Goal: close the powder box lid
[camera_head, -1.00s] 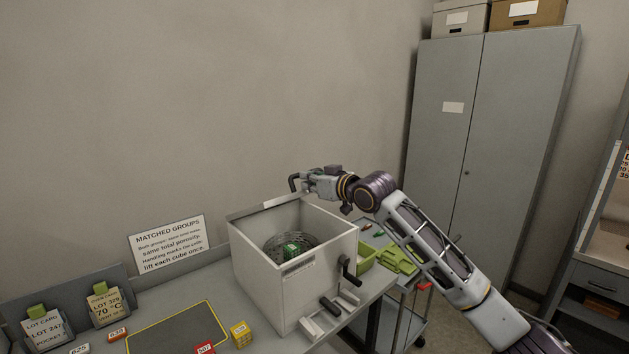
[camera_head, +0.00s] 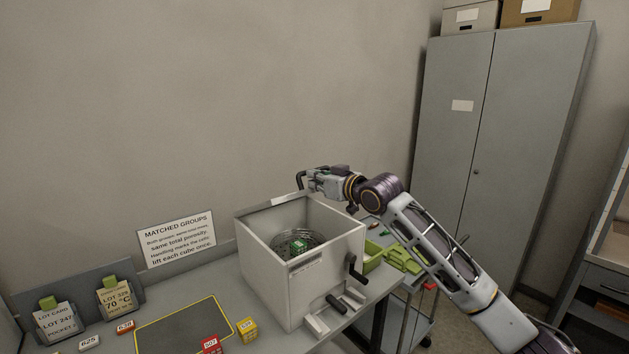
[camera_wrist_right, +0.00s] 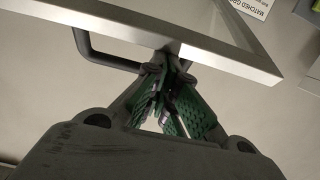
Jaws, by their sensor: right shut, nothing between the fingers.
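The powder box (camera_head: 272,270) is a pale grey, open-topped box on the bench. A round mesh basket with a green cube (camera_head: 298,246) in it shows inside. The lid (camera_head: 281,202) stands open along the box's back rim, seen nearly edge-on in the head view. In the right wrist view the lid's metal frame (camera_wrist_right: 215,58) and a dark bar handle (camera_wrist_right: 98,57) show close up. My right gripper (camera_wrist_right: 172,62) is shut and empty, its tips at the frame's edge beside the handle; contact is unclear. In the head view it (camera_head: 306,182) is above the box's back rim. My left gripper is not visible.
A crank (camera_head: 356,270) sticks out from the box's right side. Lot cards, small coloured blocks and a yellow-edged mat (camera_head: 185,325) lie to the left. A green tray (camera_head: 374,254) stands behind to the right. A tall grey cabinet (camera_head: 500,150) is at the back right.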

